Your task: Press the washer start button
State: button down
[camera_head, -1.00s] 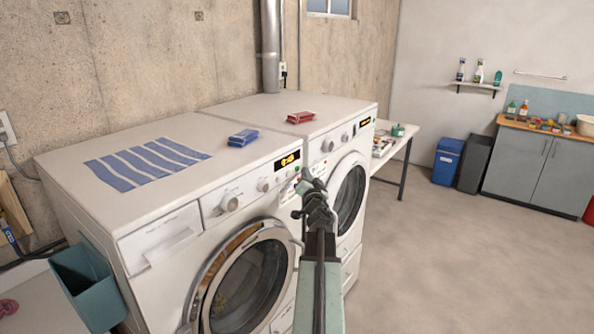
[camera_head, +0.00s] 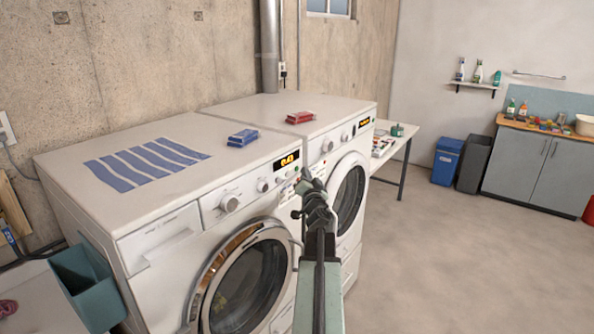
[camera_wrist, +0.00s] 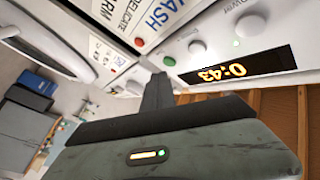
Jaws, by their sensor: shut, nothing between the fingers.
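The near white front-loading machine (camera_head: 160,222) has a control panel with knobs and a lit display (camera_head: 287,160). The wrist view shows that display (camera_wrist: 230,72) reading 0:43, with a small green button (camera_wrist: 169,61) beside it. My gripper (camera_head: 306,174) is shut and empty, in front of the right end of this panel. In the wrist view its fingertip (camera_wrist: 157,80) is very close to the green button; I cannot tell whether they touch. A red button (camera_wrist: 138,42) is farther left, near printed labels. A second white machine (camera_head: 345,160) stands just to the right.
A teal bin (camera_head: 88,285) hangs at the left. The floor (camera_head: 450,260) at right is clear.

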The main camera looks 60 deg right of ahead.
jog(key=shift+w, duration=0.15)
dwell(0.5)
jog(key=shift+w, duration=0.25)
